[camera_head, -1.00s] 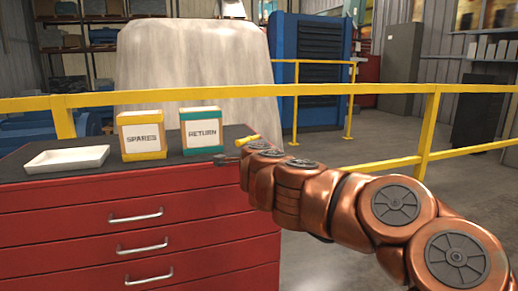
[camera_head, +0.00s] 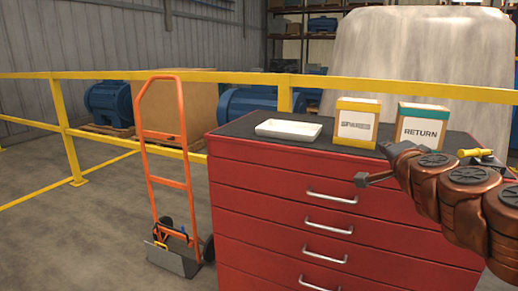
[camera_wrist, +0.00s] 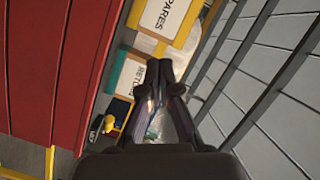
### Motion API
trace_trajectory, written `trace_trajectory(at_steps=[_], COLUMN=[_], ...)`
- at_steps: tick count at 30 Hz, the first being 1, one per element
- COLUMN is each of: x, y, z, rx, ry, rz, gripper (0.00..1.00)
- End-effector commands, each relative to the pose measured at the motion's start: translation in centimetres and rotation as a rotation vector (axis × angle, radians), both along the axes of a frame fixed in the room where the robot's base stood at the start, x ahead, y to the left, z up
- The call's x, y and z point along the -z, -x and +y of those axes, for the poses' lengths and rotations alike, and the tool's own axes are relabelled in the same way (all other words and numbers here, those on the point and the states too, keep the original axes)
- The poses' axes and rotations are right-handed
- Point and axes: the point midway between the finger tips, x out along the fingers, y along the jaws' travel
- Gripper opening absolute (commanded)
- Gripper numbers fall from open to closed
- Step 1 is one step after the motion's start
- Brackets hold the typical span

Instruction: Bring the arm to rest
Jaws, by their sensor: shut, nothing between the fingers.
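My copper-coloured arm reaches in from the right in the head view. My gripper (camera_head: 362,179) is at its end, pointing left in front of the red cabinet's upper edge. In the wrist view my gripper (camera_wrist: 160,66) has its two dark fingertips together, with nothing between them. The SPARES box (camera_head: 357,122) and the RETURN box (camera_head: 421,127) stand on the cabinet top behind my arm. Both also show in the wrist view, the SPARES box (camera_wrist: 168,16) at the top and the RETURN box (camera_wrist: 128,73) beside the fingertips.
A white tray (camera_head: 288,130) lies on the dark top of the red cabinet (camera_head: 285,215). A yellow-handled item (camera_head: 475,152) is partly hidden by my arm. An orange hand truck (camera_head: 165,150) stands left of the cabinet. A yellow railing (camera_head: 75,150) runs behind. Floor at far left is clear.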

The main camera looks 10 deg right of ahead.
Motion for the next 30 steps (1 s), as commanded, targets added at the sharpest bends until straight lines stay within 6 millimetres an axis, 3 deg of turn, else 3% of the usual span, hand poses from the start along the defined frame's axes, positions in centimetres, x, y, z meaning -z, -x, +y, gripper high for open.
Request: trace_trajectory(at_steps=[3,8,12,15,19,24,30], x=[2.2,7.1,12.7,17.0,22.2,27.7,30.4], y=[-0.7,0.6,3.8,7.3,12.9,21.1,28.3], z=[6.9,15.4,21.2,24.0,25.8,25.1,22.6], rx=[-0.197,-0.459,-0.668,-0.808,-0.964,-1.113,-1.19], ry=[0.089,0.201,0.293,0.355,0.425,0.492,0.526], rz=[0.087,0.248,0.426,0.574,0.791,1.101,1.383], gripper=[0.0,0.0,0.0,0.0,0.0,0.0,0.0])
